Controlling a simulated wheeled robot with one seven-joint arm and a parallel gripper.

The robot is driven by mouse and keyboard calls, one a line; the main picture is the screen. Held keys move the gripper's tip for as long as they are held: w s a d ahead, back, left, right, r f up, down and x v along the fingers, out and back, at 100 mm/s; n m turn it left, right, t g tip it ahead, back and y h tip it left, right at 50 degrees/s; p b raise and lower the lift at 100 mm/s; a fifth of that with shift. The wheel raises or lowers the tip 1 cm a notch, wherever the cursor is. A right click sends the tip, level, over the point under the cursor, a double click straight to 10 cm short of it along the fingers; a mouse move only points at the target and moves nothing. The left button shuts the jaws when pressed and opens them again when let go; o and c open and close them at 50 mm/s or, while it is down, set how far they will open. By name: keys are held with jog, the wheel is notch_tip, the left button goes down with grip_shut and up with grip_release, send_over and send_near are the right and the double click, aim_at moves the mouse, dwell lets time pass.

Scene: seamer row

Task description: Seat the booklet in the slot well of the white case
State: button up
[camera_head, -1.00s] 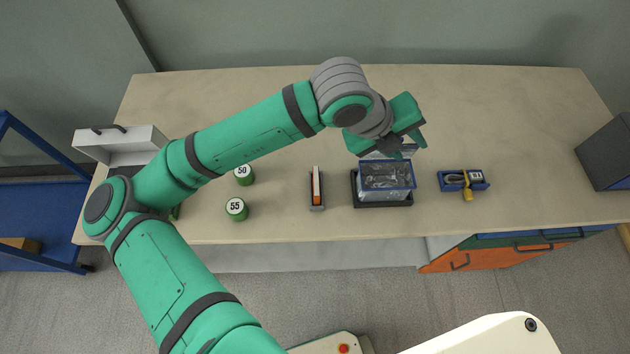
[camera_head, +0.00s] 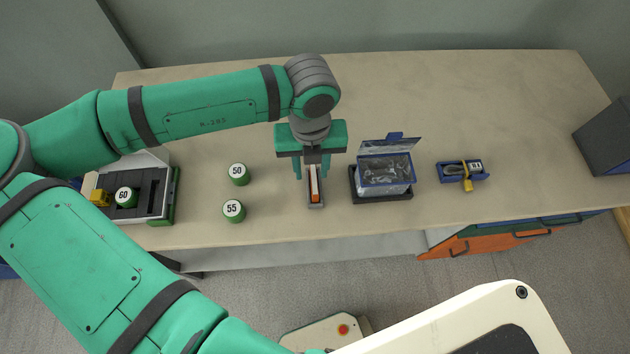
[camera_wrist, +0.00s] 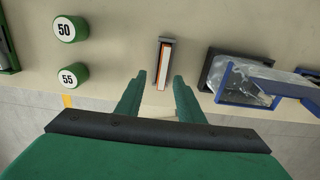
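The booklet (camera_head: 314,184), thin with an orange edge and white pages, stands upright in a narrow grey holder (camera_head: 317,206) on the bench. It also shows in the wrist view (camera_wrist: 161,65). My gripper (camera_head: 312,172) is open over it, one finger on each side; the wrist view shows my gripper (camera_wrist: 158,76) with a gap at both sides of the booklet. Finger height against it is hard to tell. The white case (camera_head: 154,160) stands open at the far left with a dark insert (camera_head: 154,190), partly behind my arm. I cannot make out its slot well clearly.
Green cylinder 60 (camera_head: 126,196) and a yellow block (camera_head: 101,197) are at the case. Cylinders 50 (camera_head: 238,174) and 55 (camera_head: 233,210) stand between case and booklet. Close right is a blue-rimmed bin (camera_head: 387,186), then a blue tray (camera_head: 447,178). The back of the bench is clear.

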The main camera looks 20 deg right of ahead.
aim_at(314, 179)
jog(key=shift+f, duration=0.6)
jog(key=shift+w+d+f, duration=0.1)
jog(key=shift+d+f, duration=0.1)
jog(key=shift+f, duration=1.1)
jog(key=shift+d+f, duration=0.2)
jog(key=shift+f, duration=1.05)
grip_shut()
